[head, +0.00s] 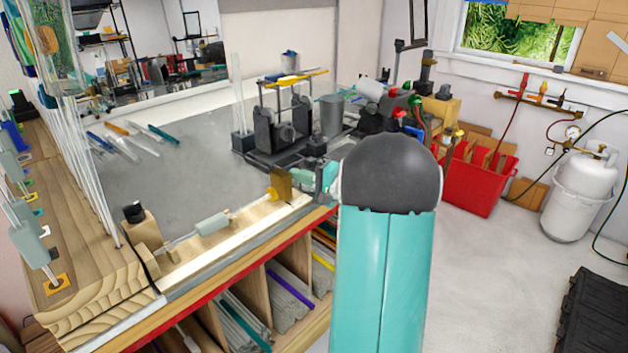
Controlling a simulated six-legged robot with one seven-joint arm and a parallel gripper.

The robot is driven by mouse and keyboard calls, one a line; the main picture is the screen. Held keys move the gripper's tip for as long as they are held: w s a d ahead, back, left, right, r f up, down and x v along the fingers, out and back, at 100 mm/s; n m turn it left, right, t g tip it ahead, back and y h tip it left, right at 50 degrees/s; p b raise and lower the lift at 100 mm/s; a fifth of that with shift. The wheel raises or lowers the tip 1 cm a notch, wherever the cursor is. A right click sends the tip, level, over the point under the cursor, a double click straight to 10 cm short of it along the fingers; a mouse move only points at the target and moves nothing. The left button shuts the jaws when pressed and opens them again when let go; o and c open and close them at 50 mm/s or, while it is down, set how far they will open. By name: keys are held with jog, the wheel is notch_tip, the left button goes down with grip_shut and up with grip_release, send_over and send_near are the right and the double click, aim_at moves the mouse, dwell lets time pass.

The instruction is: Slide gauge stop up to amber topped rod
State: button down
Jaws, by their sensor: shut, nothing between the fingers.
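A glass rod (180,239) lies along a pale wooden gauge (240,246) at the bench's front edge. It carries a pale green sleeve (212,224), and its right end has an amber tip (271,194). An upright amber plate (283,182), which looks like the gauge stop, stands at that tip; I cannot tell whether they touch. A wooden block with a black knob (134,212) stands at the gauge's left end. My gripper (303,181) is shut and empty just right of the plate; contact is unclear. My arm hides part of the gauge's right side.
A wooden rack (95,255) with tall upright glass rods stands at left. Loose rods (120,145) lie on the grey bench top (175,185). A dark burner apparatus (285,140) stands behind my gripper. Shelves of rods lie below the bench, and a red bin (478,178) stands at right.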

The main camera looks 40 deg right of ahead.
aim_at(291, 179)
jog(key=shift+w+a, duration=0.1)
jog(key=shift+w, duration=0.25)
jog(key=shift+a, duration=1.4)
jog(key=shift+d, duration=0.1)
jog(key=shift+s, duration=0.15)
